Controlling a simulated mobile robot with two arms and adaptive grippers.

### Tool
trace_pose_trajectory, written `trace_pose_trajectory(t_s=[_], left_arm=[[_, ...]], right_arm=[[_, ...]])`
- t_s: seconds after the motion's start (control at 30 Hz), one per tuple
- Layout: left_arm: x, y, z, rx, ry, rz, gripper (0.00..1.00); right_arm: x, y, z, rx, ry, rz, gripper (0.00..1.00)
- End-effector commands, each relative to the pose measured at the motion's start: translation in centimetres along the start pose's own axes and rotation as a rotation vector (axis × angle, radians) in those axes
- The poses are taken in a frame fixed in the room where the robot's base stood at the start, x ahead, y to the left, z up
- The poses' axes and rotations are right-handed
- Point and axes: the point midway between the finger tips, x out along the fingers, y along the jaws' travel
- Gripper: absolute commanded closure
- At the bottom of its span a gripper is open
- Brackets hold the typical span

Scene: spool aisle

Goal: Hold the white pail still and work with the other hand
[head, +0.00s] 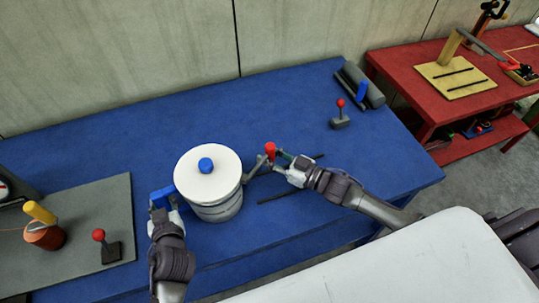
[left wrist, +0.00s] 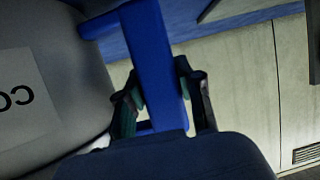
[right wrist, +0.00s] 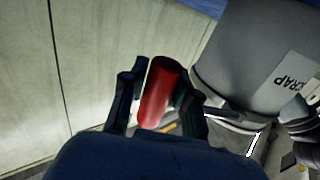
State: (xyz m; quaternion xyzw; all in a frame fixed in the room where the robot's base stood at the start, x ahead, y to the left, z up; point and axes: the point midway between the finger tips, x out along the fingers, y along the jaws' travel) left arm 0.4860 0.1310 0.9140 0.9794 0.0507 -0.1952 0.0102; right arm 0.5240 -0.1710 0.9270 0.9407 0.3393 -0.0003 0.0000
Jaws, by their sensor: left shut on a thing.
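The white pail (head: 215,207) stands upright on the blue bench. It has a white lid (head: 190,180) with a blue knob (head: 206,165). My left gripper (head: 162,197) is shut on the pail's blue side handle, a blue bar (left wrist: 154,65) between its fingers in the left wrist view. A grey crank arm (head: 254,170) with a red grip (head: 270,150) is at the pail's right side. My right gripper (head: 277,160) has its fingers on either side of the red grip (right wrist: 160,92). A narrow gap shows beside one finger, so it looks open.
A grey mat (head: 75,265) at left carries an orange-and-yellow tool (head: 42,228) and a red-knobbed lever (head: 105,245). Another red-knobbed lever (head: 340,115) and a dark grey device (head: 360,85) sit at the back right. A red bench (head: 400,62) stands beyond. The blue bench is clear behind the pail.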

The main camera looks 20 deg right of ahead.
Motion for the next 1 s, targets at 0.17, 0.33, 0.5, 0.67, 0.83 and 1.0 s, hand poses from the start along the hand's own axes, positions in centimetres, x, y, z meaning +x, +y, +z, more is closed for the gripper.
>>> trace_pose_trajectory(t_s=[0.17, 0.33, 0.5, 0.67, 0.83, 1.0], left_arm=[[0.0, 0.0, -0.1, 0.000, 0.001, 0.000, 1.00], [0.0, 0.0, 0.0, 0.000, 0.001, 0.000, 1.00], [0.0, 0.0, 0.0, 0.000, 0.001, 0.000, 1.00], [0.0, 0.0, 0.0, 0.000, 0.001, 0.000, 1.00], [0.0, 0.0, 0.0, 0.000, 0.001, 0.001, 1.00], [0.0, 0.1, 0.0, 0.000, 0.000, 0.001, 1.00]], right_arm=[[0.0, 0.0, 0.0, 0.000, 0.000, 0.000, 1.00], [0.0, 0.0, 0.0, 0.000, 0.000, 0.000, 1.00], [0.1, 0.0, 0.0, -0.001, 0.001, -0.007, 1.00], [0.7, 0.0, -0.1, -0.003, 0.004, -0.048, 1.00], [1.7, 0.1, -0.2, -0.006, 0.006, -0.143, 1.00], [3.2, -0.1, -0.2, -0.006, 0.005, -0.279, 1.00]])
